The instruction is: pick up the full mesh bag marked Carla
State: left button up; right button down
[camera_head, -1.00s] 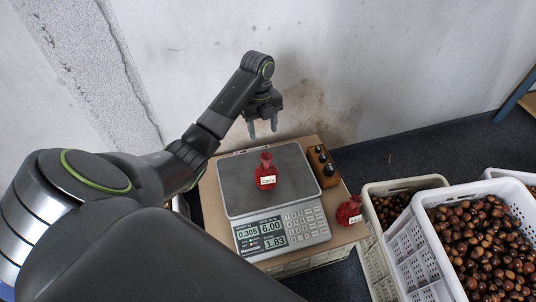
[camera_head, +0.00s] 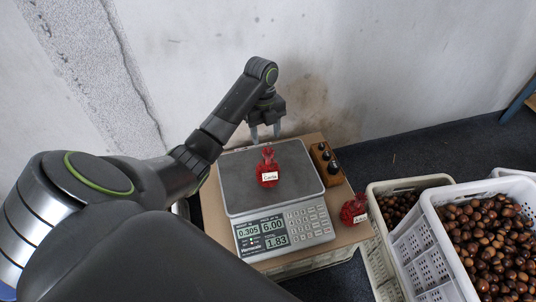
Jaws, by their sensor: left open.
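The red mesh bag with a white label reading Carla (camera_head: 268,168) stands upright on the grey pan of the scale (camera_head: 236,183). The scale's display reads 0.305, 6.00 and 1.83. My left gripper (camera_head: 265,136) is open and empty, with its fingers pointing down, just behind and above the Carla bag. It is apart from the bag. My right gripper is not in view.
A second red mesh bag (camera_head: 352,208) with a label stands at the board's right edge, right of the scale. A wooden block with dark knobs (camera_head: 325,162) lies beside the pan. White crates of chestnuts (camera_head: 424,262) stand at the right.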

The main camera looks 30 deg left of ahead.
aim_at(268, 151)
pick_arm(q)
jog(key=f, duration=0.1)
jog(key=f+b, duration=0.1)
jog(key=f, duration=0.2)
jog(key=shift+s+d+f, duration=0.15)
jog(key=shift+d+f, duration=0.1)
jog(key=shift+f, duration=0.15)
jog(key=f, duration=0.1)
jog(key=f+b, duration=0.1)
jog(key=f, duration=0.2)
jog(key=shift+s+d+f+b, duration=0.15)
jog(key=shift+d+f+b, duration=0.05)
jog(key=shift+d+b, duration=0.15)
jog(key=shift+f, duration=0.4)
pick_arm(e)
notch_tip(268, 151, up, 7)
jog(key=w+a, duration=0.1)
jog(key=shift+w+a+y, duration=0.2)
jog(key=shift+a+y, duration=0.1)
pick_arm(q)
grip_shut()
